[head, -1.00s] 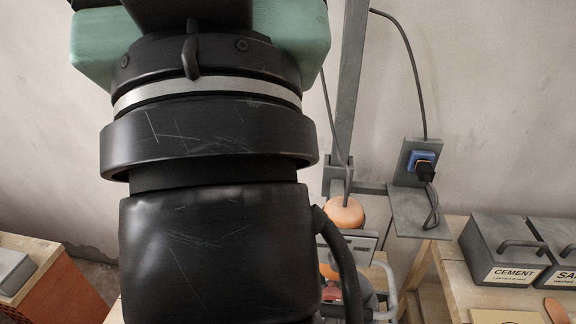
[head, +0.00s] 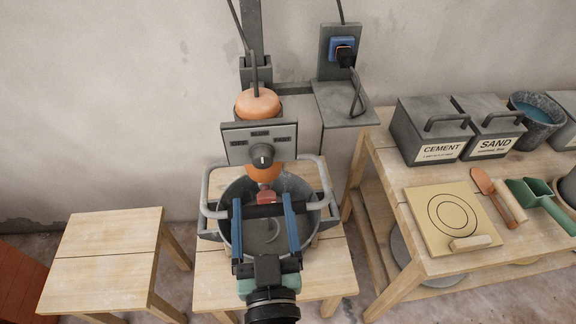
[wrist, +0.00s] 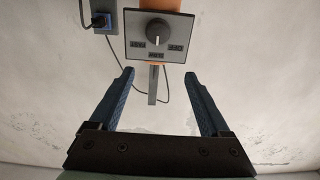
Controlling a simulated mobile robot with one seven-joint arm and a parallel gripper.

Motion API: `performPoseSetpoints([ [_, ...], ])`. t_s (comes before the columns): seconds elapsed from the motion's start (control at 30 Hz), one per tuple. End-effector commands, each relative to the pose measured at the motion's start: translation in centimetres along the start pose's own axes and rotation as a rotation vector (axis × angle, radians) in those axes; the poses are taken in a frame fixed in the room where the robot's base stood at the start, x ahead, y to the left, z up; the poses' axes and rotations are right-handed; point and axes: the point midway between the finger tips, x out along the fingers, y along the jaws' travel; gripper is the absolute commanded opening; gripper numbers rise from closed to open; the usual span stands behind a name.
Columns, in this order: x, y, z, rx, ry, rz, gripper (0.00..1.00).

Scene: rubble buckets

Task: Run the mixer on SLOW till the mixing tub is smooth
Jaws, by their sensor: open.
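The mixer (head: 258,104) is an orange body on a grey upright stand. The wrist view shows the knob (wrist: 157,32) upside down, with a light mark towards the middle label. Below, the grey mixing tub (head: 228,188) stands on a wooden stool, holding dark grey stuff with a curved paddle in it. My gripper (head: 262,199) is open and empty, in front of the panel and over the tub in the picture; its fingertips also show in the wrist view (wrist: 159,73).
A plug sits in a blue wall socket (head: 342,48). At right, a bench (head: 382,150) bears cement (head: 427,130) and sand (head: 490,128) boxes, a water bucket (head: 541,107), a board with rings (head: 449,217) and trowels. A bare stool (head: 105,250) stands left.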

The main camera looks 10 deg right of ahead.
Motion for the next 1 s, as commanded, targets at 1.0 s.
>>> performPoseSetpoints([
  [1.0, 10.8, 0.1, 2.7, -0.001, -0.036, 0.002, 0.81],
])
